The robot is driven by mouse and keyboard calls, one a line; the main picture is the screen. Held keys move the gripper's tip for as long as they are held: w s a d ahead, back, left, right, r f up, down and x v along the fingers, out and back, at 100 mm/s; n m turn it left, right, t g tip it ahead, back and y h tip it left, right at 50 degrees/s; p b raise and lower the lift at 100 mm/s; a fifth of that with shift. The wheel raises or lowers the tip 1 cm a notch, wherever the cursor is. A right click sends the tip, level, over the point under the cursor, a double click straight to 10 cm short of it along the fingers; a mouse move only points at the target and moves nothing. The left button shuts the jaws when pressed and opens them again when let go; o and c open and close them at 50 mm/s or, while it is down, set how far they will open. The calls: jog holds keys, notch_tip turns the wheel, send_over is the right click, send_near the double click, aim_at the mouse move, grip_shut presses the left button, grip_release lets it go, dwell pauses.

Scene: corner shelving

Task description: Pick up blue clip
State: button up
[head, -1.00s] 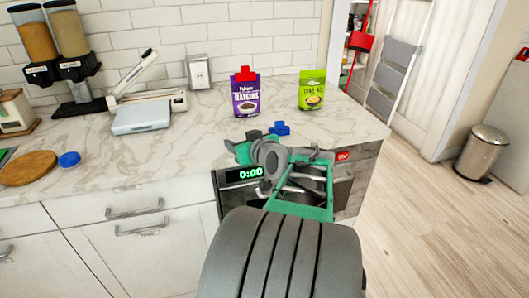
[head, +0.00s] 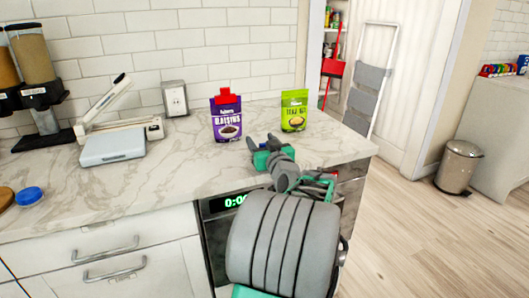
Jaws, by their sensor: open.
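My gripper (head: 262,143) is over the marble counter near its front edge, in front of the bags, with its dark fingers spread apart.
A purple raisin bag (head: 227,122) with a red clip (head: 226,96) on top stands behind my gripper. A green bag (head: 294,112) stands to its right. A white scale (head: 113,148) is at left. The counter (head: 190,180) between is clear.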

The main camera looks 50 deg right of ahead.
jog(key=shift+c, duration=0.3)
grip_shut()
jog(key=shift+r, duration=0.1)
